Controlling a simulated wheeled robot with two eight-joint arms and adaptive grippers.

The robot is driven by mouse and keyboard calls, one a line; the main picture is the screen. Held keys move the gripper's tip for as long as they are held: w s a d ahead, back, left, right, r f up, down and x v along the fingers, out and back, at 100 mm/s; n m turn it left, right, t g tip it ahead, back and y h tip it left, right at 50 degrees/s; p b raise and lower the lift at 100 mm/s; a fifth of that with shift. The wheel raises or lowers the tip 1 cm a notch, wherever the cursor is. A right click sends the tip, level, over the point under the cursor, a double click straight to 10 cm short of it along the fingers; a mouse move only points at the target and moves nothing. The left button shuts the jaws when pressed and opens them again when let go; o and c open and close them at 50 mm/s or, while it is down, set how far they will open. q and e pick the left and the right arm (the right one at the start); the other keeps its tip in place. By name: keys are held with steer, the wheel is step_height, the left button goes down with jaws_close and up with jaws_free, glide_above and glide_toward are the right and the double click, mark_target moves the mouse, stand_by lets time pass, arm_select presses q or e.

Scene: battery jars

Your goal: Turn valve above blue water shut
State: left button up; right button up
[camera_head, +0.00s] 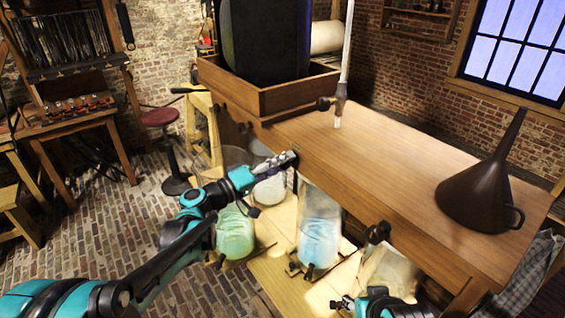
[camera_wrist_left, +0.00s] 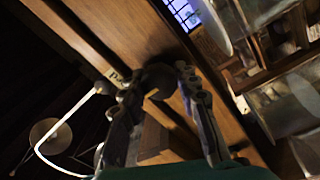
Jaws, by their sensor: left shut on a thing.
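The jar of blue water (camera_head: 320,228) stands below the front edge of the wooden bench. My left gripper (camera_head: 292,159) is at that edge, just above and left of the blue jar. It is shut on a dark valve knob (camera_wrist_left: 160,80), which shows between its fingers in the left wrist view (camera_wrist_left: 156,84). Another dark valve (camera_head: 377,232) sticks out of the bench front further right. My right gripper (camera_head: 346,303) is low at the bottom edge, and its finger opening is unclear.
A green-water jar (camera_head: 236,230) and a pale jar (camera_head: 268,187) stand left of the blue one. A clear jar (camera_head: 388,268) is near my right gripper.

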arm_select(q)
steer(key=o, duration=1.2)
steer(key=shift+c, duration=0.2)
steer(key=v, duration=1.2)
